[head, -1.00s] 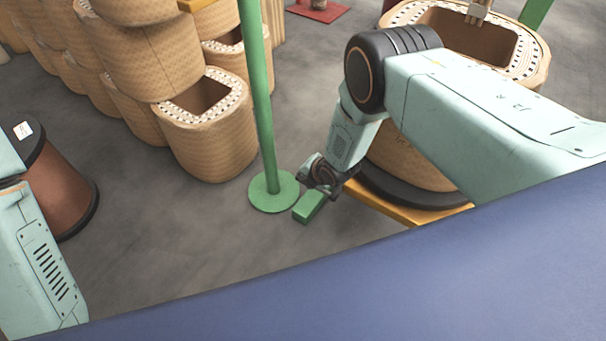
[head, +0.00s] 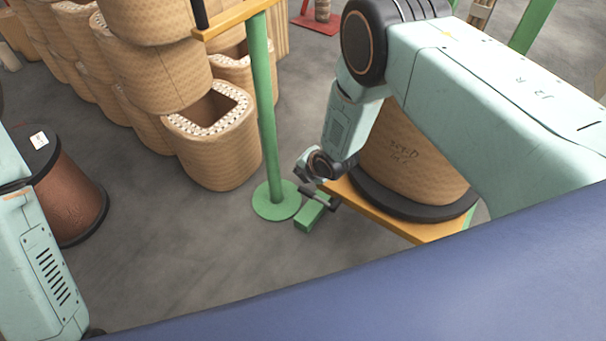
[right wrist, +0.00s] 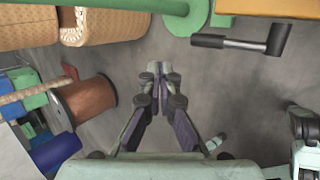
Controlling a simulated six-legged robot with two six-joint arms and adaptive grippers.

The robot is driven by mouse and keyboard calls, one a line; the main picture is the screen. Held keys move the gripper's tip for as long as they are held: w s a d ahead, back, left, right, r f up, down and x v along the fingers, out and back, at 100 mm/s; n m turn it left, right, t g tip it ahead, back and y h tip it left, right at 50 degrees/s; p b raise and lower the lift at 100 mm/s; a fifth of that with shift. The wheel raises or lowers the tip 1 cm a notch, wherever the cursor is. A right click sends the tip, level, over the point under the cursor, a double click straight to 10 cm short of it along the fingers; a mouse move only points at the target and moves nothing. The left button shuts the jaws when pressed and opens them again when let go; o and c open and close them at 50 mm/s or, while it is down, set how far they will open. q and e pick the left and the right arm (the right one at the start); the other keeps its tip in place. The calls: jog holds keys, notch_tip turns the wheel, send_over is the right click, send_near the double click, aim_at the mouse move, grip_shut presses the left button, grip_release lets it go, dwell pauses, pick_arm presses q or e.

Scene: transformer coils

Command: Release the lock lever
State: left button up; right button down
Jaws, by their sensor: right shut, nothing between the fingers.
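The lock lever (right wrist: 245,43) shows in the right wrist view as a dark handle on a grey rod with a dark block at its right end. In the head view the lever (head: 322,199) is a small dark bar above a green foot (head: 309,217) beside the yellow frame. My right gripper (head: 304,166) is just above and left of the lever, apart from it in the wrist view. There its fingers (right wrist: 160,70) are together and empty, left of and below the handle. My left arm shows at the left edge of the head view, but its gripper does not.
A green post with a round base (head: 276,201) stands close left of the lever. A coil (head: 411,150) sits on the yellow frame (head: 379,212) to the right. Stacked coils (head: 219,157) and a brown spool (head: 70,203) stand left. Grey floor between is clear.

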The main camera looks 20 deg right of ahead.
jog(key=r, duration=0.3)
jog(key=shift+s+a+p, duration=0.15)
jog(key=shift+a+p, duration=0.1)
jog(key=shift+p, duration=0.15)
jog(key=shift+s+r, duration=0.1)
